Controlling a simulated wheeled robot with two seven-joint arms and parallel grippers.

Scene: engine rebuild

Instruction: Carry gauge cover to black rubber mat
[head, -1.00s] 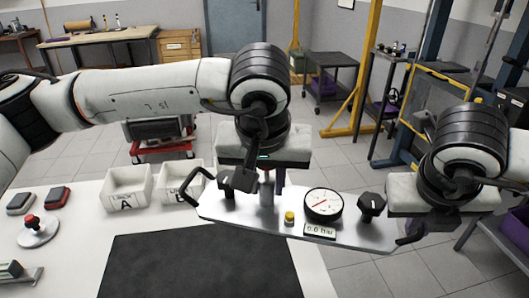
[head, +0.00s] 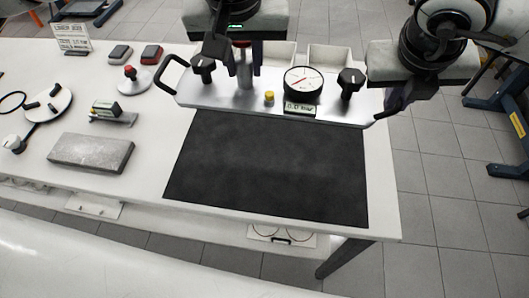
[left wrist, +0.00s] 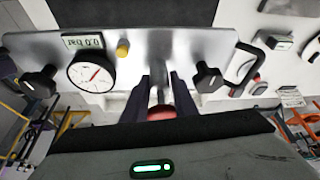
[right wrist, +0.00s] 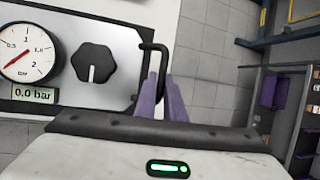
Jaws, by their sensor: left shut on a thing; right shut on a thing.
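The gauge cover (head: 225,91) is a silver plate with a round dial, two black knobs, a yellow button, a 0.0 bar display and black end handles. It is held roughly level at the far edge of the black rubber mat (head: 265,160), which is bare. Whether the plate touches the table is unclear. My left gripper (head: 240,65) is shut on the red-topped post on the plate, clear in the left wrist view (left wrist: 162,95). My right gripper (head: 392,100) is shut on the right handle, seen in the right wrist view (right wrist: 163,85).
White bins (head: 330,58) stand behind the cover. A red-button switch (head: 132,77), a grey block (head: 90,152) and a small display stand (head: 108,112) lie left of the mat. The table's right edge is close to the mat, with open floor beyond.

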